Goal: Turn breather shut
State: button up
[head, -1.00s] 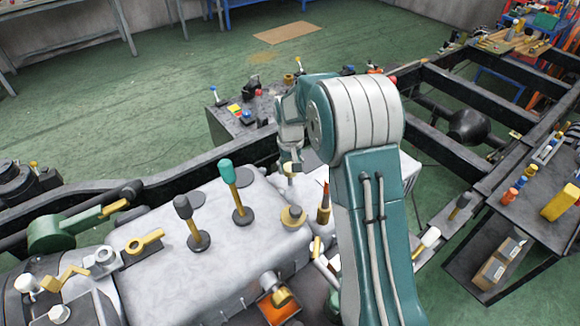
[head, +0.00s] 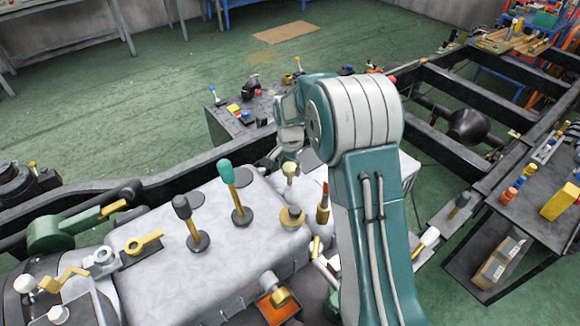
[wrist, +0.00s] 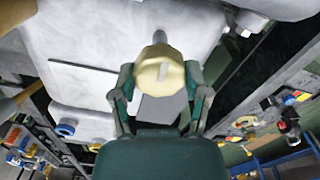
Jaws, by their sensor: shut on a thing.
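In the wrist view, my gripper (wrist: 160,90) has its two fingers on either side of a round cream-yellow knob (wrist: 162,70) on a grey stem, which I take to be the breather. The fingers are shut on it. In the head view, my gripper (head: 283,152) is beyond my arm's elbow, and its fingers are hard to make out. I cannot read the breather's turn angle.
A teal-topped lever (head: 230,185) and a dark-topped lever (head: 186,215) stand on the housing, left of my gripper. A red-tipped brass fitting (head: 323,205) stands close to the brass base. Dark chassis rails (head: 470,95) run at the right.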

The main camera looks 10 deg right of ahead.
aim_at(289, 166)
jog(key=shift+s+f+m, duration=0.1)
jog(key=shift+m, duration=0.4)
jog(key=o, duration=1.1)
jog(key=shift+a, duration=0.1)
jog(key=shift+o, duration=0.2)
notch_tip(289, 166, up, 12)
jog(key=shift+a, duration=0.1)
